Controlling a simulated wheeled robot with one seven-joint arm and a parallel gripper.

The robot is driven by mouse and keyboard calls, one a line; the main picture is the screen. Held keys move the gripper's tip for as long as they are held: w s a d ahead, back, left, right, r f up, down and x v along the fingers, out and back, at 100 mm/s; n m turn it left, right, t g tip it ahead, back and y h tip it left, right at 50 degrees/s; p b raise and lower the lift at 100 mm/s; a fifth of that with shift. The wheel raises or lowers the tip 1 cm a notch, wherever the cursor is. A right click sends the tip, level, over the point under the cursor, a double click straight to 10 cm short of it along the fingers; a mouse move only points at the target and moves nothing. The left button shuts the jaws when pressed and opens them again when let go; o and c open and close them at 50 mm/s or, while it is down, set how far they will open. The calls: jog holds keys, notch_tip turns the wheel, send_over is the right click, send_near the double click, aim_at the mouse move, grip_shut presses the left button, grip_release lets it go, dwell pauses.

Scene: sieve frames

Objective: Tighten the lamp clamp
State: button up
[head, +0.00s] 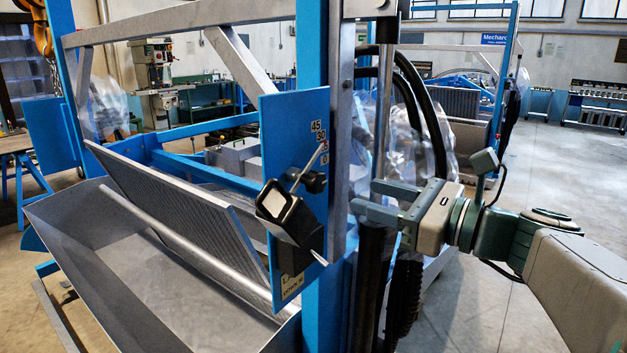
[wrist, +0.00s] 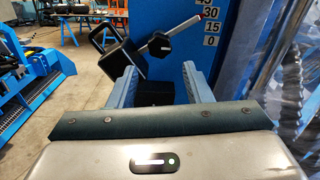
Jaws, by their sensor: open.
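The lamp (head: 272,203), a dark box with a pale square face, is mounted on a blue upright plate (head: 288,120) and tilts. Beside it is a black clamp knob (head: 314,182) with a thin metal rod across it. In the wrist view the knob (wrist: 166,46) and its red-tipped rod (wrist: 196,25) stand beyond and above my fingers, with the lamp (wrist: 112,48) to the left. My gripper (head: 364,196) is open and empty, right of the blue post and apart from the knob. Its fingers (wrist: 159,72) point toward the plate; a black block (wrist: 155,92) shows between them, beyond.
A blue post (head: 312,60) and a dark vertical column (head: 370,270) stand close to my gripper. A grey metal trough (head: 80,250) with a ribbed panel (head: 185,205) lies left. Clear plastic sheeting (head: 410,130) hangs behind. Open floor (head: 540,150) is at right.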

aim_at(321, 182)
jog(key=p+x, duration=0.1)
jog(key=x, duration=0.9)
jog(key=shift+w+a, duration=0.2)
jog(key=shift+a, duration=0.05)
jog(key=c, duration=0.7)
